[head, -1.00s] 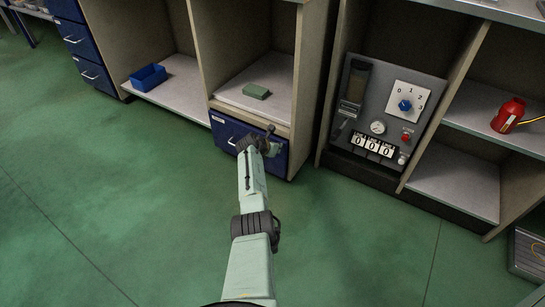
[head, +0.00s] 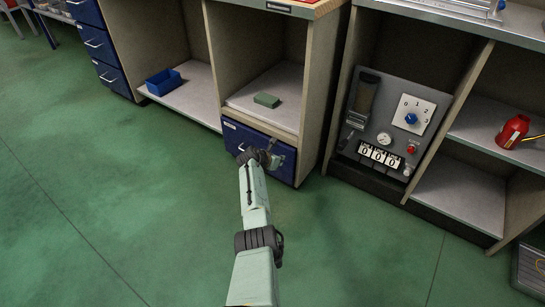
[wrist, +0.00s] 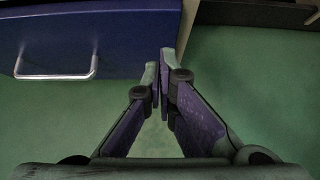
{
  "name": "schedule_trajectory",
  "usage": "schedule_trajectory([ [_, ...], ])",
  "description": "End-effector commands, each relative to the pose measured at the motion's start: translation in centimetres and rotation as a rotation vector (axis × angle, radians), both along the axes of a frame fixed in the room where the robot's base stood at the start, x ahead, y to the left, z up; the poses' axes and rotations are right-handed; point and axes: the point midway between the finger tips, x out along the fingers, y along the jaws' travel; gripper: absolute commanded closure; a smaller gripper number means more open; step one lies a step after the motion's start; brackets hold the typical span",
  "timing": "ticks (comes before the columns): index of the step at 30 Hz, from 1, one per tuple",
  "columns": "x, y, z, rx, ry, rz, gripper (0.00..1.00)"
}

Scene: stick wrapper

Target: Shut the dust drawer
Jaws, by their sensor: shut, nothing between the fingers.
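The blue dust drawer (head: 235,137) sits under a shelf in the middle cabinet. Its front shows large in the wrist view (wrist: 120,30), with a metal handle (wrist: 55,75) at the left. Whether the drawer stands slightly out or flush, I cannot tell. My gripper (head: 274,156) is in front of the drawer's right half and hides part of it. In the wrist view its fingers (wrist: 158,72) are together and empty, near the lower right end of the drawer front and right of the handle. Contact with the front is not clear.
A green block (head: 266,100) lies on the shelf above the drawer. A blue bin (head: 163,82) stands on the shelf at left. A grey control panel (head: 388,125) is right of the drawer's cabinet. The green floor (head: 130,200) in front is clear.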

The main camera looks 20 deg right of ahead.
Motion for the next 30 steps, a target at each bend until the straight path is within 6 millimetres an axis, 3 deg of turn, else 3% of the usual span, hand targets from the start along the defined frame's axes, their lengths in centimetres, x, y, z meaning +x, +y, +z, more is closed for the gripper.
schedule_trajectory([
  [1,-0.4,0.5,1.3,0.0,-0.004,-0.001,1.0],
  [12,-3.1,4.2,4.8,0.002,-0.001,-0.001,1.0],
  [23,-4.0,5.3,5.8,0.002,0.001,-0.001,1.0],
  [26,-3.1,6.4,6.7,0.013,-0.034,0.008,1.0],
  [30,0.4,11.3,10.5,0.083,-0.2,0.041,1.0],
])
